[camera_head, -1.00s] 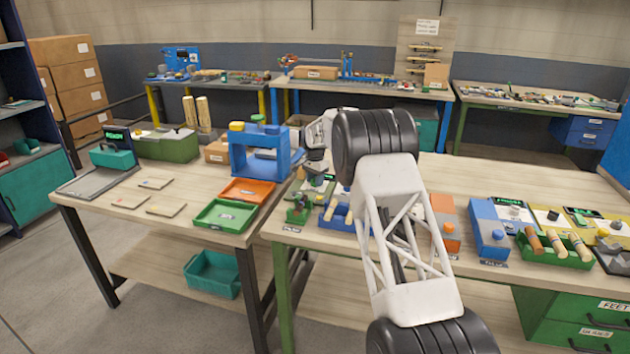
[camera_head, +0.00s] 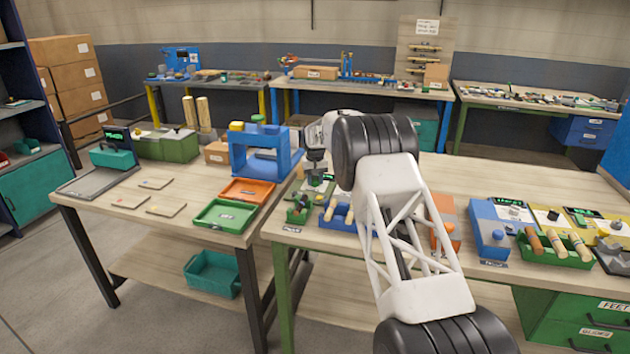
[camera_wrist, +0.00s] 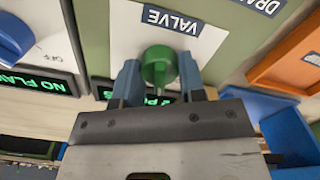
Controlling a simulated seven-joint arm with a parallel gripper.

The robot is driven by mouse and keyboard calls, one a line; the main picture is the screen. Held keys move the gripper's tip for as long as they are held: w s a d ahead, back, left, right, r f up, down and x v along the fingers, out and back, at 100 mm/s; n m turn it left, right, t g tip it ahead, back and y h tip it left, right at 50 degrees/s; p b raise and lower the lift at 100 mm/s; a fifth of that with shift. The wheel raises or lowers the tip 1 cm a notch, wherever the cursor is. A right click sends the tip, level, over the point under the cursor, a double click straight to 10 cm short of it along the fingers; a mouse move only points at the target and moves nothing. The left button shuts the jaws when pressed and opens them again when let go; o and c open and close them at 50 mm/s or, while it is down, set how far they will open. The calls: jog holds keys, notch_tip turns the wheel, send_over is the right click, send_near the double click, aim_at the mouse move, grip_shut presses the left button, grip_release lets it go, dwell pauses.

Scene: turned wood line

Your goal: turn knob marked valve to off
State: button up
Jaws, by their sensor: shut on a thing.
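In the wrist view, a green knob (camera_wrist: 158,64) stands on a white plate (camera_wrist: 124,38) of a green panel, beside a dark label (camera_wrist: 172,20) reading VALVE, upside down in this view. My gripper (camera_wrist: 159,74) has one blue-grey finger on each side of the knob and is shut on it. A lit green display (camera_wrist: 150,100) beyond the knob is mostly hidden by my fingers, so its words cannot be read in full. In the head view, my gripper (camera_head: 316,168) is over the green unit at the bench's left end, and the knob is hidden.
Left of the panel is a blue knob (camera_wrist: 14,36) with a NO PLA... display (camera_wrist: 42,83). Right is an orange tray (camera_wrist: 292,62). In the head view, a blue press frame (camera_head: 262,150) stands close to my wrist. The bench behind my arm (camera_head: 480,175) is largely clear.

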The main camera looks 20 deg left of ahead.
aim_at(315, 178)
jog(key=n, duration=0.6)
jog(key=shift+r, duration=0.15)
jog(key=shift+n, duration=0.3)
jog(key=o, duration=0.9)
jog(key=shift+r, duration=0.1)
jog(key=shift+r, duration=3.75)
